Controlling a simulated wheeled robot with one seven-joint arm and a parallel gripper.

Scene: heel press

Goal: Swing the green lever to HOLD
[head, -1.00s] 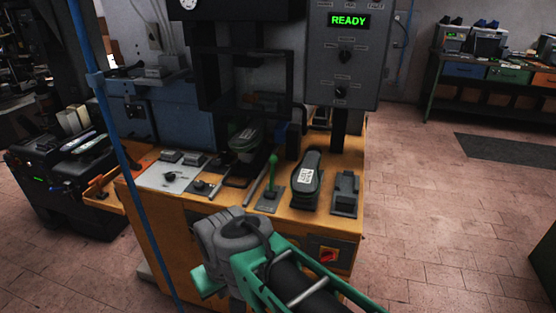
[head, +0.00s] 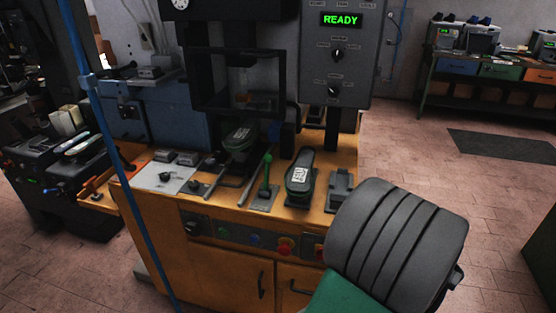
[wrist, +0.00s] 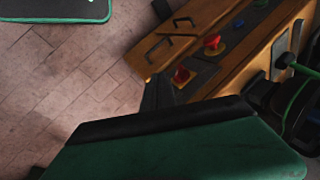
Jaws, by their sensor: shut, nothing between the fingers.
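The green lever (head: 266,173) stands nearly upright on a small grey plate on the wooden bench, left of a dark shoe-shaped piece. What looks like the same lever shows at the right edge of the wrist view (wrist: 302,69). No HOLD marking can be read. My gripper (wrist: 157,93) shows in the wrist view as dark fingertips, shut and empty, in front of the bench's control panel and clear of the lever. In the head view my arm fills the lower right and the fingers are hidden.
The shoe-shaped piece (head: 300,178) and a grey cradle (head: 340,188) stand right of the lever. A front panel carries a red button (head: 285,246). The press (head: 240,85) rises behind, with a READY display (head: 342,19). A blue post (head: 110,140) is at left.

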